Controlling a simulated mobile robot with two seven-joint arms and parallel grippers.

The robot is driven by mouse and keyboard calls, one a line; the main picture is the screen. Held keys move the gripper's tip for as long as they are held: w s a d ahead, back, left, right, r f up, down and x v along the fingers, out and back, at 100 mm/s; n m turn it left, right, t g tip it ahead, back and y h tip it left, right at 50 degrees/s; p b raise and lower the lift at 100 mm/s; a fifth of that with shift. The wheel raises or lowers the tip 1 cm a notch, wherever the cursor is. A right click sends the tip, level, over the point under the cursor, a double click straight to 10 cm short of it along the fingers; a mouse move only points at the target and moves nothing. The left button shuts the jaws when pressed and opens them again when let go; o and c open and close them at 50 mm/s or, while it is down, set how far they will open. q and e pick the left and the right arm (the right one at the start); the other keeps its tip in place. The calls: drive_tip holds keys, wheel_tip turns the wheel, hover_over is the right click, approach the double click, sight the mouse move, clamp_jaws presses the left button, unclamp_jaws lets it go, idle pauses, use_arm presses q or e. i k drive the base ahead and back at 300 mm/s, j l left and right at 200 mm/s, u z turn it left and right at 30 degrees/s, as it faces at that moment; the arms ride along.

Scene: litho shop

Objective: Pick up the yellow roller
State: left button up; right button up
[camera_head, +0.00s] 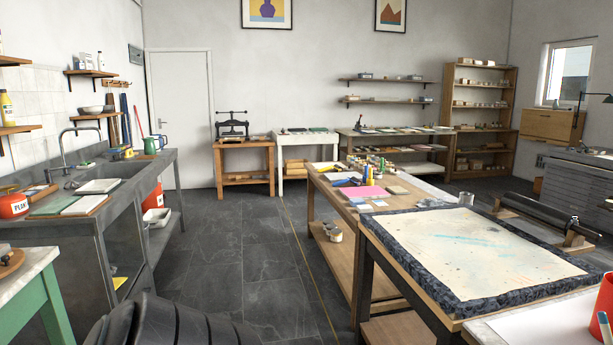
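No thing in view is clearly a yellow roller. Small yellow pieces (368,174) lie among tubes and jars on the long wooden table (330,192) right of centre, beside a pink sheet. They are too small to tell whether one is the roller. Neither of my grippers is in view.
A stone slab (395,250) with a stained pale top lies on the near table at right. A large dark roller (548,214) rests on a wooden stand behind it. A sink counter (95,215) runs along the left. The dark tiled floor (245,255) between is clear.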

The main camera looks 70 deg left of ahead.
sight(328, 169)
drive_tip(key=u, duration=2)
